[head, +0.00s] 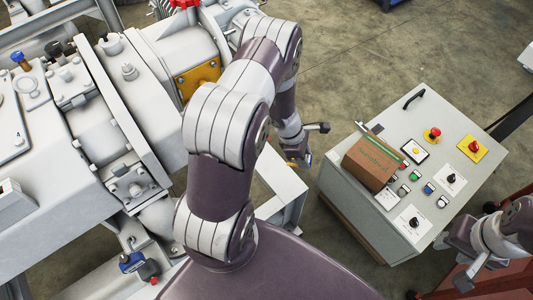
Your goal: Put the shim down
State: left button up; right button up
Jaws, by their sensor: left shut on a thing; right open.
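My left gripper (301,160) hangs at the end of the arm in the middle of the head view. It is left of the control box, apart from it, above the floor beside the machine's grey frame. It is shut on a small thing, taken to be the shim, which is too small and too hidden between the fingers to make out. My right gripper (451,245) is at the lower right, beside the control box's right side. It is open, and its fingers are partly hidden.
A grey control box (411,110) with buttons, knobs and a black handle stands at the right. A brown cardboard box (369,165) sits on its left part. The large grey machine (95,130) fills the left.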

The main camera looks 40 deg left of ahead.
pick_arm(q)
jog(key=shift+n, duration=0.4)
jog(key=a+f, duration=0.2)
jog(key=a, duration=0.2)
jog(key=a+f, duration=0.2)
jog(key=a, duration=0.2)
jog(key=a+f, duration=0.3)
jog(key=a, duration=0.1)
jog(key=shift+s+b, duration=0.15)
jog(key=shift+b, duration=0.15)
notch_tip(320, 180, down, 4)
jog(key=shift+a+f+b, duration=0.1)
jog(key=shift+f+b, duration=0.05)
jog(key=shift+b, duration=0.3)
jog(key=o, duration=1)
jog(key=shift+f, duration=0.1)
jog(key=shift+o, duration=0.2)
